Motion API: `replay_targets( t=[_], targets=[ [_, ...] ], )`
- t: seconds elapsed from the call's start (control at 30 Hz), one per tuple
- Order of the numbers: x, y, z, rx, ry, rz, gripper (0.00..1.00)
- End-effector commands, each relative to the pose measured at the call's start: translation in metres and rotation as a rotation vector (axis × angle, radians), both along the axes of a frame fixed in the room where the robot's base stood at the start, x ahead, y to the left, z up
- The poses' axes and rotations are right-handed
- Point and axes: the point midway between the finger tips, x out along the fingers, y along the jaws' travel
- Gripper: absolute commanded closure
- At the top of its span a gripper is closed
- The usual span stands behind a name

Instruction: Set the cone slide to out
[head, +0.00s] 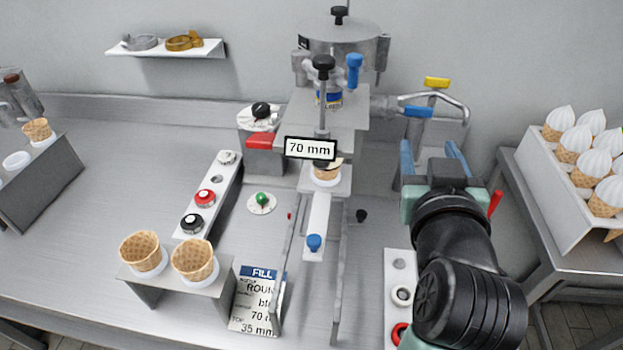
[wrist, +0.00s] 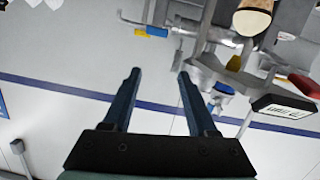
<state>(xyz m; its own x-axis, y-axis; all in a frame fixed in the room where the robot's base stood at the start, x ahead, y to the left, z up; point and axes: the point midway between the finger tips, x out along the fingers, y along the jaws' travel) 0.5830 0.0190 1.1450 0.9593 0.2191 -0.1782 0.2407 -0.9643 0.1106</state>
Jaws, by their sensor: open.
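The cone slide (head: 318,215) is a narrow white strip between two metal rails, with a blue knob (head: 314,242) at its front end. A waffle cone (head: 327,174) sits in a holder at its rear, under the nozzle and partly behind the "70 mm" sign (head: 310,148). My gripper (head: 428,148) is open and empty, to the right of the machine, apart from the slide. In the wrist view my gripper (wrist: 159,75) points at the wall, with nothing between its fingers. The cone (wrist: 253,18) shows at the top right there; the knob is not visible.
A yellow-tipped lever (head: 437,83) and pipe stand behind my gripper. Cones in a stand (head: 175,285) and a FILL card (head: 258,300) are at front left. A holder strip (head: 400,265) lies right of the rails. A rack of filled cones (head: 545,180) stands at right.

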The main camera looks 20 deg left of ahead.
Motion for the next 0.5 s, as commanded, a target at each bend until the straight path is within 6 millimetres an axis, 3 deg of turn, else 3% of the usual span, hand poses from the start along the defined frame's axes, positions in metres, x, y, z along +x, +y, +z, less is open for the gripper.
replay_targets(
  t=[0.07,0.13,0.2,0.3,0.5],
  targets=[
    [-0.004,0.006,-0.023,-0.026,0.144,0.11,0.42],
    [-0.018,0.016,-0.062,-0.036,0.239,0.245,0.42],
    [-0.035,0.025,-0.094,-0.026,0.284,0.379,0.42],
    [-0.064,0.037,-0.126,0.017,0.281,0.557,0.42],
    [-0.113,0.043,-0.149,0.139,0.108,0.776,0.42]
  ],
)
